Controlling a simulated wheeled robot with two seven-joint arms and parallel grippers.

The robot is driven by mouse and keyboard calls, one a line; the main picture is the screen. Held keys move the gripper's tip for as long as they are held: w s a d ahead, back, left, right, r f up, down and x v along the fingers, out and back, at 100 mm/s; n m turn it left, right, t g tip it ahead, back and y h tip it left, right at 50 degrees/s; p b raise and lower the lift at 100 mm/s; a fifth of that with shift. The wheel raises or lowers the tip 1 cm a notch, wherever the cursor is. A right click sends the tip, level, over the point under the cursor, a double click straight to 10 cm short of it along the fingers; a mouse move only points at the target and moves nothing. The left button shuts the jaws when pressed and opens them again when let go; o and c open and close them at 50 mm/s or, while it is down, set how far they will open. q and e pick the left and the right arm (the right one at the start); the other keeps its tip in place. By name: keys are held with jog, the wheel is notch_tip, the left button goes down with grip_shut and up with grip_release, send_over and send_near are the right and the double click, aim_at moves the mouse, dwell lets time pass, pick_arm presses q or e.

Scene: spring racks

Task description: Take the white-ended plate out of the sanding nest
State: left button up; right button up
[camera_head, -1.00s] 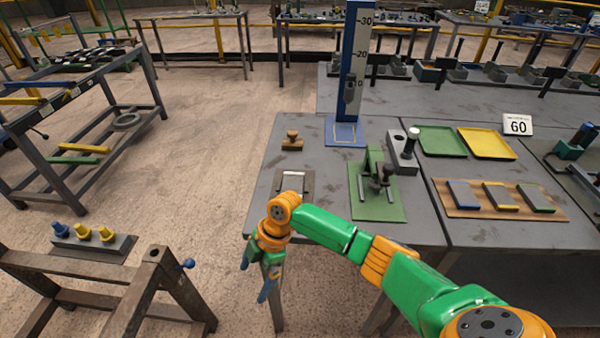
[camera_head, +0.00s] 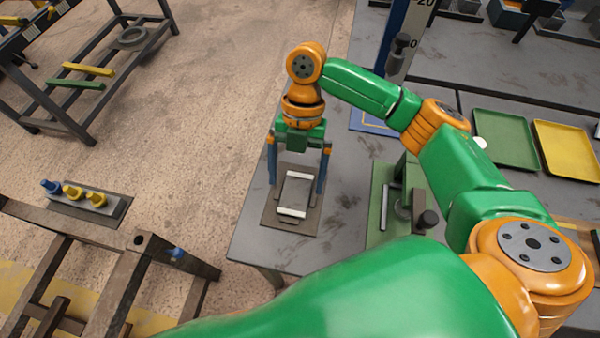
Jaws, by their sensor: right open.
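The white-ended plate (camera_head: 296,192) is a dark grey plate with a white strip at each end. It lies in the sanding nest (camera_head: 271,214), a flat grey-brown base near the left edge of the grey table. My right gripper (camera_head: 297,187) points down over the nest. Its blue fingers are spread wide, one on each side of the plate, with nothing held. I cannot tell how far the fingertips are above the nest. My left gripper is not in view.
A green fixture (camera_head: 386,205) with a dark clamp stands right of the nest. A green tray (camera_head: 505,138) and a yellow tray (camera_head: 566,150) lie farther right. A blue height gauge (camera_head: 392,40) stands behind. My right arm covers much of the table.

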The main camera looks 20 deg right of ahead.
aim_at(293, 204)
jog(key=p+x, duration=0.1)
jog(key=x, duration=0.4)
jog(key=shift+s+a+f, duration=0.15)
jog(key=shift+s+a, duration=0.1)
jog(key=shift+s, duration=0.05)
jog(key=shift+w+d+f, duration=0.15)
jog(key=shift+w+f, duration=0.05)
jog(key=shift+s, duration=0.15)
jog(key=c, duration=1.2)
jog(key=shift+c, duration=1.4)
